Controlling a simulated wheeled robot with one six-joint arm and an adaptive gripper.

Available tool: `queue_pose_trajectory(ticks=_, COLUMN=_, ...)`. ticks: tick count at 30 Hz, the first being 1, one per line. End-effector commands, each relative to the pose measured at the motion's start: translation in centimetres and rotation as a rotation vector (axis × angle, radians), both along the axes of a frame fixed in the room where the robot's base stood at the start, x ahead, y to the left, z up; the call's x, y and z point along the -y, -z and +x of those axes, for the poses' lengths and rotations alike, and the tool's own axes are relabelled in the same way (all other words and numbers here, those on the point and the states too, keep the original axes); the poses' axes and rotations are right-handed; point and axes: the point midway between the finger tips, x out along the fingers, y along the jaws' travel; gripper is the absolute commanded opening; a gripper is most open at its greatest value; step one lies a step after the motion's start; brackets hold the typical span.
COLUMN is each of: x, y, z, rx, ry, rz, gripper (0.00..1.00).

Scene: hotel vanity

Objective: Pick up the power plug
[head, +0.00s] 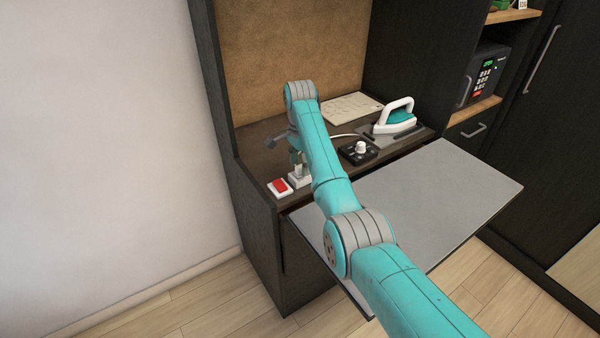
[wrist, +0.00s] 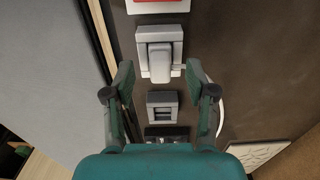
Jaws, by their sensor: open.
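The power plug (wrist: 160,62) is a pale grey block seated in a light grey square socket (wrist: 143,69) in the wrist view. In the head view, the socket (head: 299,181) stands near the front left of the dark counter, with the plug (head: 298,170) upright on it, partly covered by my gripper (head: 296,158). In the wrist view my gripper (wrist: 160,76) is open, its two fingers apart, one to each side of the plug's lower end in the picture. Nothing is between the fingers' pads in contact with them that I can see.
A red switch (head: 280,187) sits beside the socket. A square grey block (wrist: 162,106) with a dark recess lies below the socket in the wrist view. A black box with white knob (head: 358,152), an iron (head: 396,117) and a grey pull-out board (head: 440,195) are to the right.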

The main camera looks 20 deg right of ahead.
Motion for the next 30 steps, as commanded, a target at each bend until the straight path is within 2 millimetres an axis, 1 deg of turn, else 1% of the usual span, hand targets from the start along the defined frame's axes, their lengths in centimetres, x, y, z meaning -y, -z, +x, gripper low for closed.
queue_pose_trajectory(ticks=1, x=0.0, y=0.7, z=0.0, rx=-0.001, ry=0.0, rz=0.0, gripper=0.56)
queue_pose_trajectory(ticks=4, x=0.0, y=1.7, z=0.0, rx=0.0, ry=0.0, rz=0.0, gripper=0.56)
queue_pose_trajectory(ticks=11, x=0.0, y=2.0, z=0.0, rx=0.001, ry=0.0, rz=0.0, gripper=0.56)
queue_pose_trajectory(ticks=14, x=0.0, y=1.9, z=0.0, rx=0.001, ry=0.0, rz=0.0, gripper=0.34)
queue_pose_trajectory(ticks=15, x=0.0, y=1.9, z=0.0, rx=0.001, ry=0.0, rz=0.0, gripper=0.24)
queue_pose_trajectory(ticks=18, x=0.0, y=1.9, z=0.0, rx=0.001, ry=0.0, rz=0.0, gripper=0.0)
queue_pose_trajectory(ticks=26, x=0.0, y=1.9, z=0.1, rx=0.001, ry=0.0, rz=0.0, gripper=0.0)
queue_pose_trajectory(ticks=30, x=0.0, y=1.2, z=0.1, rx=0.003, ry=0.0, rz=0.0, gripper=0.0)
